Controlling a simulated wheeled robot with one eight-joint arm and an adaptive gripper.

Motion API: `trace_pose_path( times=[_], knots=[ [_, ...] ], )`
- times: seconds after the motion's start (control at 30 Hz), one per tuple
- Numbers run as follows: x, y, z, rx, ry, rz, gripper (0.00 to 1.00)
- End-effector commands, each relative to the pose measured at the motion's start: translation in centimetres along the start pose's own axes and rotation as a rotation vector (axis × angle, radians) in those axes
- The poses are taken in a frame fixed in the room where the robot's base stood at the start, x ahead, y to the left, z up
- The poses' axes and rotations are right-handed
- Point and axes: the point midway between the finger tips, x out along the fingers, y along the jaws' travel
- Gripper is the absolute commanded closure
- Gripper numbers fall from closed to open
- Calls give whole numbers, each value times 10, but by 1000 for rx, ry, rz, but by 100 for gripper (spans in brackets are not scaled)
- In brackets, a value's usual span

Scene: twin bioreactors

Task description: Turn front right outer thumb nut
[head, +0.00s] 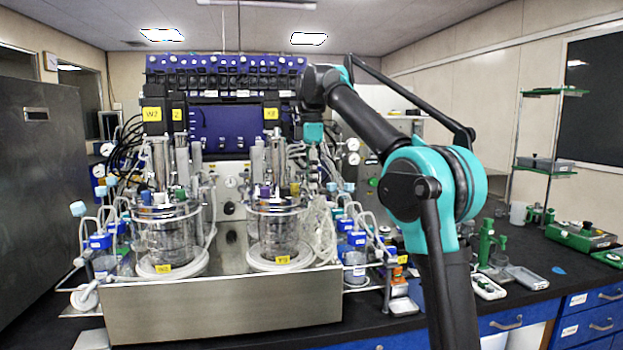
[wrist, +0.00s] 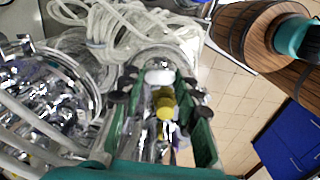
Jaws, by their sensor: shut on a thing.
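My gripper (wrist: 160,82) shows in the wrist view with a green finger on each side, pointing away from the camera. It is shut on a small part between the fingertips, which I take for the thumb nut; the grip itself is hard to make out. A pale piece and a yellow knob (wrist: 164,104) show between the fingers. In the head view, my arm reaches over to the right glass vessel (head: 275,222), and my fingertips cannot be made out among the metal fittings and tubes there.
The left glass vessel (head: 166,237) stands beside the right one on a steel base (head: 225,308). Coiled white tubing (wrist: 110,30) lies close to my fingers. Small bottles and hoses crowd the base's right side.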

Motion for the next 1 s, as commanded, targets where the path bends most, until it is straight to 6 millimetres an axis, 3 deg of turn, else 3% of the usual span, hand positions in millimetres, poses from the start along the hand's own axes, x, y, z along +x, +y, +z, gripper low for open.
trace_pose_path(
  times=[0.37, 1.0],
  knots=[
    [0, 0, 0, 117, 0, 0, 97],
    [0, 0, 0, 696, 1, 1, 97]
  ],
)
